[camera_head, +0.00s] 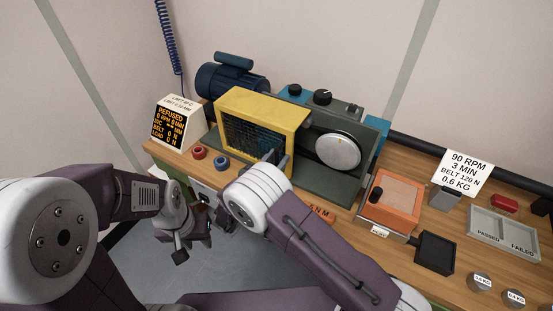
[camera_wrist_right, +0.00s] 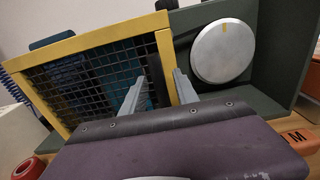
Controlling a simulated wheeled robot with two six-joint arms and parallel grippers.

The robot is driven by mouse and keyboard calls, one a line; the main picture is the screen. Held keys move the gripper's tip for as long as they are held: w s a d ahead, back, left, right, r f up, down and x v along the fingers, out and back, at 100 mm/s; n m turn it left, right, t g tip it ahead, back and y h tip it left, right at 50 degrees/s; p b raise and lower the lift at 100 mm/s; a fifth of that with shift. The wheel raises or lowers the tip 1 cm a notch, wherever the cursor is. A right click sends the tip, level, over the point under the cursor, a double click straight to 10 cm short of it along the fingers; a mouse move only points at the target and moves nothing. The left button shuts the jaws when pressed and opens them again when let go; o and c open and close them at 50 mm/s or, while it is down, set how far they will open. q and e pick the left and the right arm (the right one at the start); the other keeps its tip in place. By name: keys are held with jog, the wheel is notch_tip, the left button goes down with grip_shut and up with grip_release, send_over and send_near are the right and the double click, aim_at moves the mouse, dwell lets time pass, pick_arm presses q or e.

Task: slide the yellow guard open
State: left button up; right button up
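The yellow guard (camera_head: 262,110) is a box frame with a dark mesh front, on the left part of the green machine. It fills the left of the right wrist view (camera_wrist_right: 95,42). A dark upright bar (camera_wrist_right: 154,82), possibly its handle, stands at the mesh's right side. My right gripper (camera_head: 277,158) is at the guard's right front edge. Its two grey fingers (camera_wrist_right: 158,82) are spread, one on each side of the bar, with visible gaps. My left gripper (camera_head: 181,250) hangs low in front of the bench, away from the guard; its fingers are unclear.
A silver disc (camera_head: 338,152) is exposed right of the guard. A black display (camera_head: 175,125) reads "REFUSED". Red (camera_head: 199,153) and blue (camera_head: 221,162) rings lie before the guard. An orange box (camera_head: 391,199), black tray (camera_head: 435,252) and sorting tray (camera_head: 503,233) stand right.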

aim_at(277, 149)
jog(key=shift+r, duration=0.1)
notch_tip(277, 149, up, 4)
jog(key=s+d+r, duration=0.6)
jog(key=d, duration=0.3)
jog(key=shift+s+d+r+b, duration=0.25)
jog(key=shift+s+r+b, duration=0.15)
